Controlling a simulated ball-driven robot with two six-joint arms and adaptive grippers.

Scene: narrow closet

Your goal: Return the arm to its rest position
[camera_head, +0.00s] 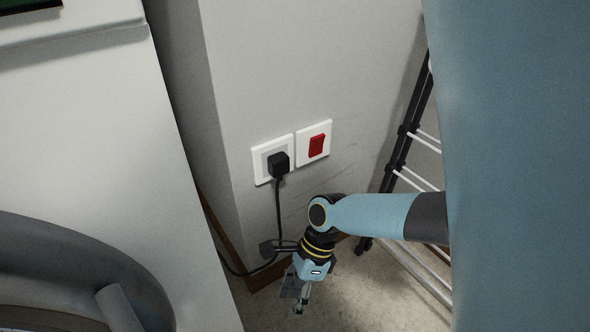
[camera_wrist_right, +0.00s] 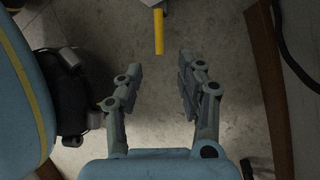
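My right arm (camera_head: 375,214) comes in from the right in the head view, in front of the wall. My right gripper (camera_head: 299,301) hangs downward below the wall outlets, above the floor. In the right wrist view the same gripper (camera_wrist_right: 160,78) has its two fingers apart, with nothing between them but floor further off. My left gripper does not show in either view.
A black plug (camera_head: 279,163) with its cable sits in a white socket, beside a red switch (camera_head: 317,146). A black rack (camera_head: 398,160) with white rods leans at the right. A white appliance (camera_head: 80,130) fills the left. A yellow strip (camera_wrist_right: 158,32) shows ahead in the wrist view.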

